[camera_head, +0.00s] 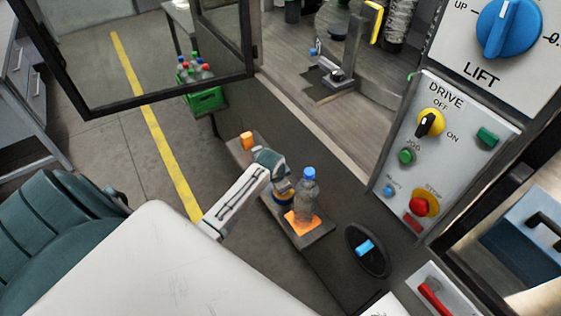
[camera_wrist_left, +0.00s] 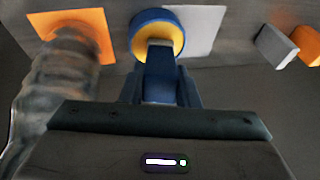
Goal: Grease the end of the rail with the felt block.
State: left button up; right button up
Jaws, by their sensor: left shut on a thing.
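My left gripper (camera_head: 281,189) reaches over a narrow grey shelf (camera_head: 313,236). In the left wrist view the gripper (camera_wrist_left: 162,88) is shut on the blue stem of a round blue tool (camera_wrist_left: 154,20) with a yellow face. The tool's head is over or beside a pale square on the shelf; I cannot tell if they touch. An orange block (camera_head: 246,140) sits at the shelf's far end. In the wrist view an orange block (camera_wrist_left: 305,44) is beside a grey block (camera_wrist_left: 275,46). I cannot tell which thing is the felt block, nor identify the rail for certain. My right gripper is not in view.
A green crate of bottles (camera_head: 204,100) stands farther back. A control panel (camera_head: 446,150) is at the right. Open floor lies left of the shelf.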

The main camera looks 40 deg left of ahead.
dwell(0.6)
pick_arm(q)
jog(key=shift+f, duration=0.1)
dwell(0.7)
jog(key=shift+p, duration=0.35)
notch_tip(320, 180, up, 7)
jog(key=p, duration=0.7)
jog(key=shift+p, duration=0.35)
jog(key=shift+s, duration=0.1)
